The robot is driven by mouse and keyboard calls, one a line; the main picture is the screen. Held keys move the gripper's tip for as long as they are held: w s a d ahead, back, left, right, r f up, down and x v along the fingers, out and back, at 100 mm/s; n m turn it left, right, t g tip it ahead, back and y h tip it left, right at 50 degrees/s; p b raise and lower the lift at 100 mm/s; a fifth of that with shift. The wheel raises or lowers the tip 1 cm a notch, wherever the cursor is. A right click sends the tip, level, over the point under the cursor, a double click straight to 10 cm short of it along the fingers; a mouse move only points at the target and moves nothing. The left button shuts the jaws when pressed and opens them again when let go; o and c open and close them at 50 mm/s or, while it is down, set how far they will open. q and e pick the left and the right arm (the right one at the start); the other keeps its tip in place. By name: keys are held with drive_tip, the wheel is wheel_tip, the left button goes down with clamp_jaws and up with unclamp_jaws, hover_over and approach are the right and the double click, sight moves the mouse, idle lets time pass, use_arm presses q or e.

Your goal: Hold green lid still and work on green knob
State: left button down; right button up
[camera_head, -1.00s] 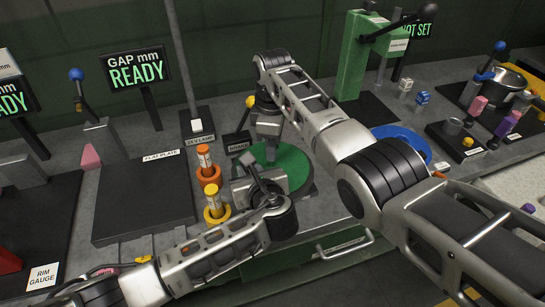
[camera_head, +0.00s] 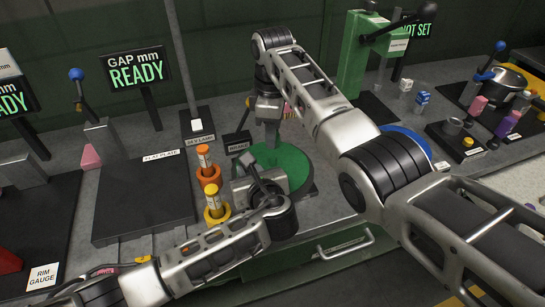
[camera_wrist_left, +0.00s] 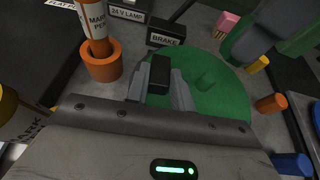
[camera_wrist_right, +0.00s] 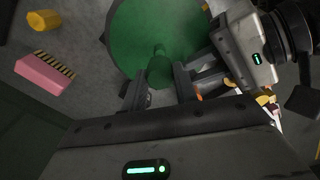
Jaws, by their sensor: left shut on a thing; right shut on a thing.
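The round green lid (camera_head: 285,165) lies flat on the bench. My left gripper (camera_head: 255,172) is at its near left edge, shut on a dark block (camera_wrist_left: 160,72) that stands up between the fingers in the left wrist view; whether the block belongs to the lid is unclear. The lid also shows in the left wrist view (camera_wrist_left: 225,95). My right gripper (camera_head: 271,142) is above the far part of the lid, pointing down. In the right wrist view it is shut on the green knob (camera_wrist_right: 160,70), over the lid (camera_wrist_right: 130,35); any gap between knob and lid is hard to judge.
Orange (camera_head: 208,175) and yellow (camera_head: 215,206) pen holders stand close left of the lid. A brake box (camera_head: 238,143) is behind it. A blue ring (camera_head: 412,137) and a green post (camera_head: 352,60) are to the right. The flat plate (camera_head: 145,205) is bare.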

use_arm(q)
drive_tip(key=c, duration=1.1)
unclamp_jaws()
drive_tip(key=shift+s, duration=0.1)
drive_tip(key=v, duration=1.2)
